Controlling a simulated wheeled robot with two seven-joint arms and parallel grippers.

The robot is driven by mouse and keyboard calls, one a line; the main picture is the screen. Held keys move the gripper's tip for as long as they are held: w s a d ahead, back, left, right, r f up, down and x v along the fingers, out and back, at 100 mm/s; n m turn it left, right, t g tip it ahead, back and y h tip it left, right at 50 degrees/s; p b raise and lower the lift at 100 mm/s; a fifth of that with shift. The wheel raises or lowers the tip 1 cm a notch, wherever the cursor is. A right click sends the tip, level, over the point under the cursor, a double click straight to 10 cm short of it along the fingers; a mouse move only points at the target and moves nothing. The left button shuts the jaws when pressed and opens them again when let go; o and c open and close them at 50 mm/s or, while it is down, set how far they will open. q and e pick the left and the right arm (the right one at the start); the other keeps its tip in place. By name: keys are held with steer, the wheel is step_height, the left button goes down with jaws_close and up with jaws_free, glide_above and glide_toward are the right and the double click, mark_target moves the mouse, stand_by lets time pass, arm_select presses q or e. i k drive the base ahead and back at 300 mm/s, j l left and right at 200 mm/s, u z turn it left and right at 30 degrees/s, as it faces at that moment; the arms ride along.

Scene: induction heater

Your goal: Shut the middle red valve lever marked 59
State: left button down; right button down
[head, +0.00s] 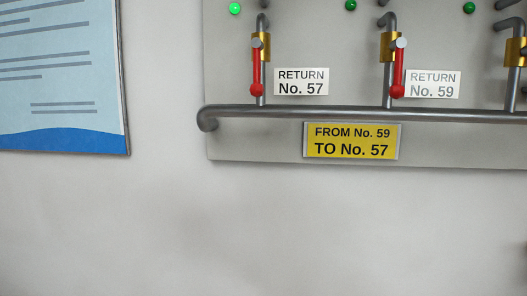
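The red valve lever beside the "RETURN No. 59" label (432,84) is the 59 lever (398,74). It hangs straight down from its pivot on a brass valve body (387,46), in line with the grey vertical pipe. The 59 lever is in the upper right of the head view. A similar red lever (256,72) hangs down to its left, beside the "RETURN No. 57" label (302,82). Neither of my grippers shows in the head view, and nothing touches the levers.
A horizontal grey pipe (280,112) runs below the levers. Under it is a yellow sign (351,141), "FROM No. 59 TO No. 57". Another brass valve (516,52) is cut off at the right edge. A blue poster (62,75) hangs at left. The wall below is bare.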

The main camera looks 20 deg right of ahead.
mark_target(396, 91)
steer(key=z, duration=1.4)
